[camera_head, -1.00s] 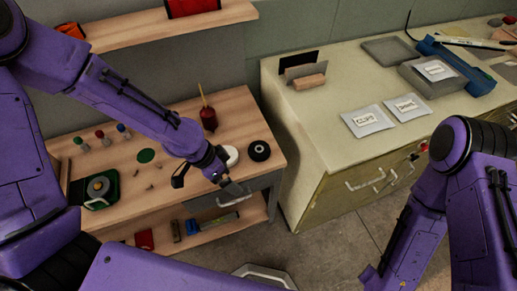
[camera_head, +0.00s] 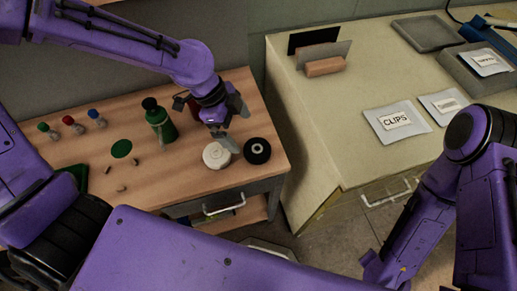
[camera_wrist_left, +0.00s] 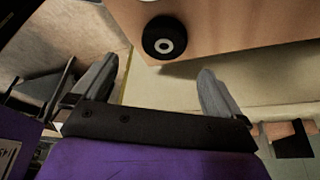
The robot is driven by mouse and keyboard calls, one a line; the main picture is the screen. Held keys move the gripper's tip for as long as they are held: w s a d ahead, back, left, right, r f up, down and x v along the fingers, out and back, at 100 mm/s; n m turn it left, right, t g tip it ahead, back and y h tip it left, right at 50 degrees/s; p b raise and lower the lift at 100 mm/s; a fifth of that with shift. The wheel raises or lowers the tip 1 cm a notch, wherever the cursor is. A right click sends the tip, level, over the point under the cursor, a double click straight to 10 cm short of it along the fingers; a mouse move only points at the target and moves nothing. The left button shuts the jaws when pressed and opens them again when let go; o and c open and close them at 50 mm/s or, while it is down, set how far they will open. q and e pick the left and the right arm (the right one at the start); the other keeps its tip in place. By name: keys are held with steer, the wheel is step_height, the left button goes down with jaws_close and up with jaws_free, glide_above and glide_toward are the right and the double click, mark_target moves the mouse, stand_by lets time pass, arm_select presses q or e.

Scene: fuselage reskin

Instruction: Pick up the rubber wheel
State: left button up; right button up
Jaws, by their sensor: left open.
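The rubber wheel (camera_head: 257,150) is a black disc with a pale hub, lying flat near the right front corner of the wooden bench. It also shows at the top of the left wrist view (camera_wrist_left: 165,37), beyond the fingers. My left gripper (camera_head: 232,124) is open and empty, above the bench just left of and behind the wheel. In the left wrist view its two grey fingers (camera_wrist_left: 157,72) stand wide apart with nothing between them. My right arm is at the right of the head view, but its gripper does not show.
A white round piece (camera_head: 216,155) sits just left of the wheel. A cream cabinet (camera_head: 345,140) with labelled packets stands right of the bench. My left gripper partly hides a red object.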

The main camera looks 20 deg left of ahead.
mark_target(257, 148)
arm_select(q)
steer(key=x, duration=0.5)
steer(key=shift+w+a, duration=0.25)
steer(key=shift+w, duration=0.1)
steer(key=x, duration=0.5)
steer(key=shift+d+r, duration=0.15)
steer(key=shift+d, duration=0.1)
steer(key=shift+w+d+f, duration=0.15)
steer(key=shift+d+f, duration=0.05)
steer(key=shift+f, duration=0.1)
steer(key=shift+r, duration=0.1)
steer(key=c, duration=1.1)
steer(key=shift+r, duration=0.1)
